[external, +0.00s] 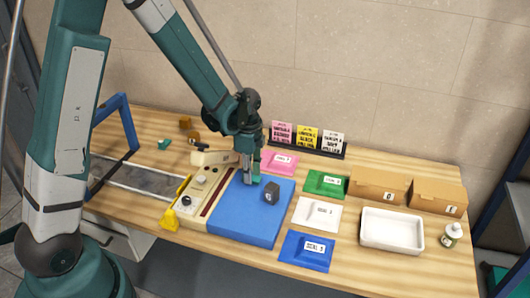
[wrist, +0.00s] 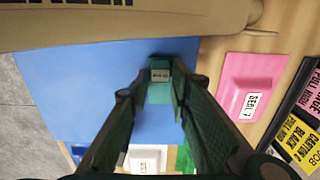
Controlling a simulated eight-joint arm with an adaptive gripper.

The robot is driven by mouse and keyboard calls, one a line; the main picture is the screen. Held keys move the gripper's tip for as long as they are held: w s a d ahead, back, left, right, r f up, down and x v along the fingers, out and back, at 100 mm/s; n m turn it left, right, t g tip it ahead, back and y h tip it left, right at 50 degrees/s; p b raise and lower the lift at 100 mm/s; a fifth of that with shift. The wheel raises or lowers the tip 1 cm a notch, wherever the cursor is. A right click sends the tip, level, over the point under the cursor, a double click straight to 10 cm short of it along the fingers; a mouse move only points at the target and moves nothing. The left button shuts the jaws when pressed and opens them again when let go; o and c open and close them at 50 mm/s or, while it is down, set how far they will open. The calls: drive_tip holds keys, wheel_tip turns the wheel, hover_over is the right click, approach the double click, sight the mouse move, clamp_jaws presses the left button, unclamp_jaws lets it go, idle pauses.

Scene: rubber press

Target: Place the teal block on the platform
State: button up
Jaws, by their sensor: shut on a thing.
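In the external view my gripper (external: 251,178) points down at the far part of the blue platform (external: 238,213), with a bit of the teal block (external: 257,178) showing beside the fingers. The block is over or touching the platform; I cannot tell which. The blue platform (wrist: 85,75) fills much of the wrist view.
A beige press body with an arm (external: 213,157) stands close left of my gripper. Pink (external: 280,162), green (external: 325,184), white (external: 317,213) and blue (external: 307,251) pads lie to the right. Beyond are a white tray (external: 391,245), cardboard boxes (external: 378,186) and a bottle (external: 451,235).

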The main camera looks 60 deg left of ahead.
drive_tip(key=shift+f, duration=0.15)
drive_tip(key=o, duration=0.9)
drive_tip(key=shift+o, duration=0.2)
drive_tip(key=shift+r, duration=0.2)
wheel_tip(320, 180, up, 12)
drive_tip(key=shift+b, duration=0.3)
idle(0.9)
